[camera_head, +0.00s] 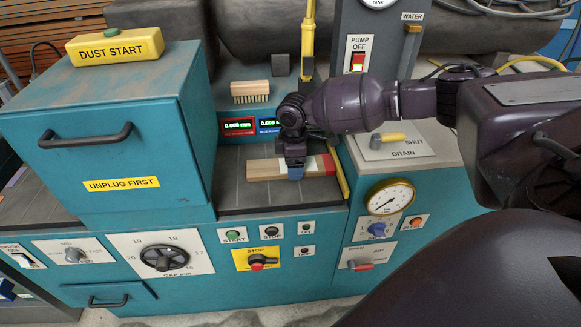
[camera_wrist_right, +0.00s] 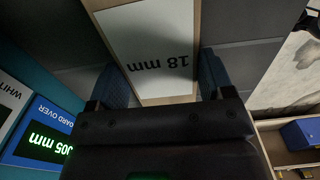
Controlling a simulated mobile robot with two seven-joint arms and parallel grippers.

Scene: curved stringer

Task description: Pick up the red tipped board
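The red tipped board (camera_head: 264,169) lies flat on the dark grey bed in the head view. It is pale wood with a white label and a red right end (camera_head: 328,164). My right gripper (camera_head: 295,173) is down at the board's middle, covering part of it. In the right wrist view, its two blue fingers stand apart along opposite long edges of the board (camera_wrist_right: 150,45), whose white label reads "18 mm". They appear very close to the edges; I cannot tell whether they press on them. My left gripper is not in view.
A teal housing (camera_head: 112,160) stands left of the bed. A brush (camera_head: 250,91) and small displays (camera_head: 238,126) are behind the board. A yellow bar (camera_head: 337,172) runs just right of the red end. The drain panel (camera_head: 397,145) is further right.

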